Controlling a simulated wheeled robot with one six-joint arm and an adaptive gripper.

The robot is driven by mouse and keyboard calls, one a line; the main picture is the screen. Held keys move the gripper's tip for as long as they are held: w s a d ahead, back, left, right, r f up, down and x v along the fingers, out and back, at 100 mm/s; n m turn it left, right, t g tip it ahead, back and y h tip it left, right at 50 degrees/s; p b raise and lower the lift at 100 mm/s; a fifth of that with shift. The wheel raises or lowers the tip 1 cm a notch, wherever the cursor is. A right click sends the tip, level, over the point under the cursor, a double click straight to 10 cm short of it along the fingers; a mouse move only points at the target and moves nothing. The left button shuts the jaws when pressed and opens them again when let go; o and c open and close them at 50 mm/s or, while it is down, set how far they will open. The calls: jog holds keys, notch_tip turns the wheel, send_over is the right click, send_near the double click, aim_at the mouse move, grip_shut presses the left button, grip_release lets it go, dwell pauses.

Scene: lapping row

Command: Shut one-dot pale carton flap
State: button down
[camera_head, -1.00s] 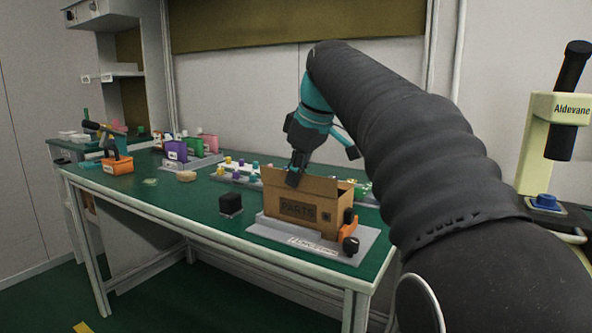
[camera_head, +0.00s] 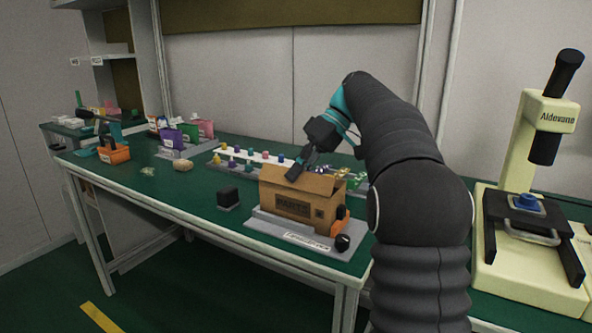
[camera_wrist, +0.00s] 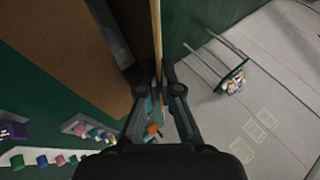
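The carton (camera_head: 291,206) is brown cardboard with PARTS and a small dark square printed on its front. It sits on a grey tray (camera_head: 262,226) on the green bench. Its long front flap (camera_head: 318,184) is raised and tilted along the top. My gripper (camera_head: 294,174) is at the upper left of this flap. In the wrist view my gripper's fingers (camera_wrist: 161,72) are close together with the thin tan flap edge (camera_wrist: 157,28) between them. The carton's interior shows dark to the left. I cannot make out a one-dot mark.
A small black block (camera_head: 228,197) stands left of the tray. A black round knob (camera_head: 342,242) and an orange part are at the carton's right end. Coloured pegs (camera_head: 249,161) stand behind it. A cream Aldevane press (camera_head: 520,200) stands at the right. The bench front left is clear.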

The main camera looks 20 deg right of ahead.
jog(key=shift+w+d+f+g+y, duration=0.1)
jog(key=shift+f+g+y, duration=0.05)
jog(key=shift+g+y, duration=0.3)
dwell(0.3)
jog(key=c, duration=1.8)
grip_release()
jog(key=o, duration=0.4)
